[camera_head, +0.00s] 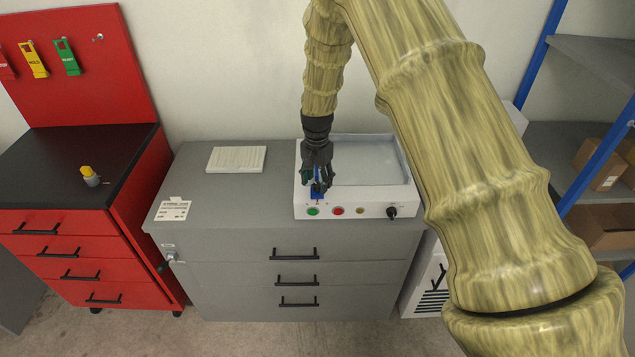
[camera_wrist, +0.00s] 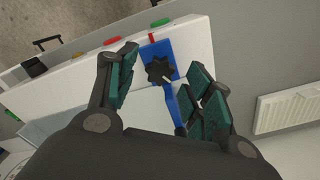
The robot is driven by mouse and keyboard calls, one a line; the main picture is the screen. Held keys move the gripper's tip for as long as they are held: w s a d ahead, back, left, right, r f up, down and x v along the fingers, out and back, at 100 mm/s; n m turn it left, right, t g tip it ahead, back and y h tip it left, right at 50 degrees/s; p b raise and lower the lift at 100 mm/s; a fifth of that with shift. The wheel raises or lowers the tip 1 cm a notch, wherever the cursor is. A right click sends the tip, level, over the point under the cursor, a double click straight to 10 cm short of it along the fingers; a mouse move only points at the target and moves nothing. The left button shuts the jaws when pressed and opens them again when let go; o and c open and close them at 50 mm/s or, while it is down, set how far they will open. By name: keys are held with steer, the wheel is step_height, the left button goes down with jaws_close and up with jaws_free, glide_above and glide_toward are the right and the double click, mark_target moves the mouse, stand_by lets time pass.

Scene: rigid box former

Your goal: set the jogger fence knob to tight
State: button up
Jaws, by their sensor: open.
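The jogger fence knob (camera_wrist: 160,70) is a black star-shaped knob on a blue fence plate (camera_wrist: 180,104) in the wrist view. A pale pointer mark on it points to the lower right of that view, away from a small red mark (camera_wrist: 151,37) at the plate's far edge. My gripper (camera_wrist: 165,66) is open, its green-padded fingers on either side of the knob with visible gaps. In the head view my gripper (camera_head: 317,182) points down over the blue plate (camera_head: 318,190), hiding the knob there.
The white box former (camera_head: 353,211) has green, red and yellow buttons and a black dial (camera_head: 391,212) on its front. It stands on a grey cabinet (camera_head: 235,195). A red cabinet (camera_head: 90,220) stands further left.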

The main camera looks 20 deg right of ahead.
mark_target(317, 185)
step_height(317, 185, up, 11)
stand_by(0.4)
steer(key=shift+f, duration=0.1)
